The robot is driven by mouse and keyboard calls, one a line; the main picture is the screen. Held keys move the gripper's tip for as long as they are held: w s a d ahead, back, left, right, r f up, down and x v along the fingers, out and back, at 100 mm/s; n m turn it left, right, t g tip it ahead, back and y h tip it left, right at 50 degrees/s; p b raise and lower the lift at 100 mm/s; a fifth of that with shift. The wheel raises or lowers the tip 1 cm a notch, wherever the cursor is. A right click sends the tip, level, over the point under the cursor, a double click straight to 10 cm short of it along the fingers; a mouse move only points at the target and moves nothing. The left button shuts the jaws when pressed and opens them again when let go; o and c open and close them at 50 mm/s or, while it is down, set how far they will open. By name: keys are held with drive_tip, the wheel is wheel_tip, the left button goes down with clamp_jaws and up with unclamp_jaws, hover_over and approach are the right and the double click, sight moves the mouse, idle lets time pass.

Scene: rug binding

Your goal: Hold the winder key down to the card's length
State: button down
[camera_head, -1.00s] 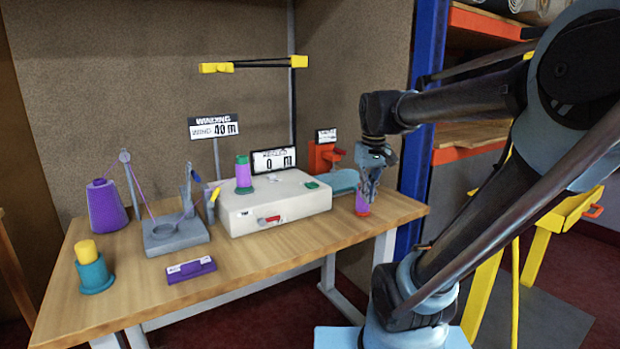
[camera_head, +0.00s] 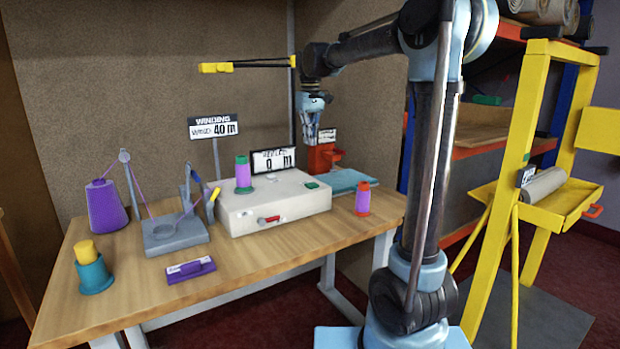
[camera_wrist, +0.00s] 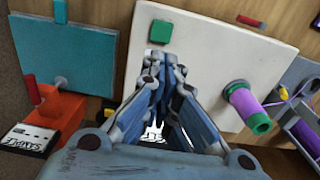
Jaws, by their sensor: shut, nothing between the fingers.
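The winder is a cream box (camera_head: 262,212) on the bench, with a green key (camera_head: 313,184) on its top right. The key also shows in the wrist view (camera_wrist: 160,33), just beyond my fingertips. The winder's display (camera_head: 273,160) reads 0 m. The card on the post (camera_head: 213,128) reads "WINDING, WIND 40 m". A spool with green ends and purple thread (camera_head: 243,174) stands on the winder. My gripper (camera_head: 310,138) is shut and empty, above and behind the key, apart from it. In the wrist view my fingers (camera_wrist: 167,60) point toward the key.
A purple and orange spool (camera_head: 362,199) stands at the bench's right end. A teal mat (camera_head: 350,181) and an orange device (camera_head: 321,157) are behind it. A thread stand (camera_head: 174,236), purple cone (camera_head: 106,207), teal pot (camera_head: 94,277) and purple holder (camera_head: 190,270) are left.

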sight(310, 183)
idle(0.4)
wheel_tip(310, 183, down, 14)
idle(0.7)
drive_tip(key=shift+f, duration=0.3)
drive_tip(key=shift+s+f, duration=0.1)
drive_tip(key=shift+f, duration=0.5)
idle(5.4)
